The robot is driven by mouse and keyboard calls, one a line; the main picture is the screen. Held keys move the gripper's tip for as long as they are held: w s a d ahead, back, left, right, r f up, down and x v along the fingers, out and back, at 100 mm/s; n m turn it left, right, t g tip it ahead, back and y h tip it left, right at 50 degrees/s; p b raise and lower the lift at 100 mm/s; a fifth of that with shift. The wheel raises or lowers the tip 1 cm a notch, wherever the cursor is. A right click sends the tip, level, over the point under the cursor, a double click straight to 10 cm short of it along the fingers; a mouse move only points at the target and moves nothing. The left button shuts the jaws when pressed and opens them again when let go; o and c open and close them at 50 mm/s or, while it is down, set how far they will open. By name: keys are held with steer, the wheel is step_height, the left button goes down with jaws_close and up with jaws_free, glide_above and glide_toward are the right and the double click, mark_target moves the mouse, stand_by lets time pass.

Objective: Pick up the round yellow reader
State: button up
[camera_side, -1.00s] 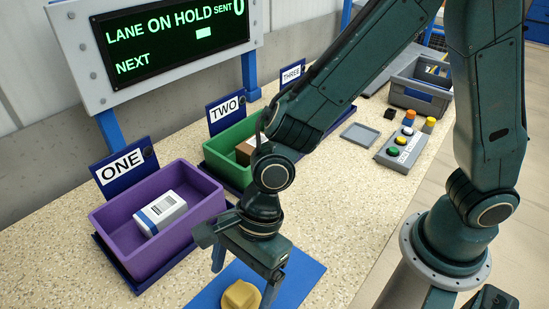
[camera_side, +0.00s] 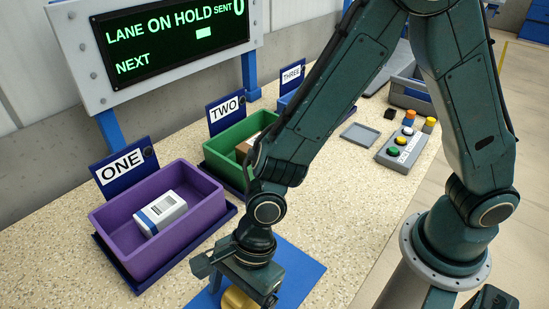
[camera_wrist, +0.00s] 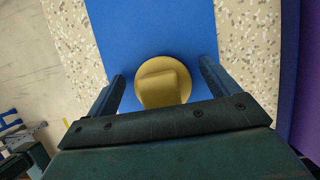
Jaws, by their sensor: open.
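The round yellow reader (camera_wrist: 163,82) lies on a blue mat (camera_wrist: 155,28), with a raised block on its top. In the side view the reader (camera_side: 236,299) is partly hidden below my gripper at the bottom edge. My gripper (camera_wrist: 162,84) points down over the reader and is open. In the wrist view its two fingers stand on the left and right of the reader, with a gap on each side. The blue mat also shows in the side view (camera_side: 300,270).
A purple bin (camera_side: 205,208) with a white and blue box (camera_side: 160,212) stands left of my gripper. A green bin (camera_side: 230,145) holds a brown box. A button panel (camera_side: 402,146) and a grey tray (camera_side: 361,134) stand further back. The sign reads "LANE ON HOLD" (camera_side: 172,35).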

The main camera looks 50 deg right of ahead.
mark_target(237, 295)
steer(key=c, duration=1.2)
steer(key=shift+r, duration=0.1)
step_height(237, 295, up, 20)
steer(key=shift+f, duration=0.1)
stand_by(0.7)
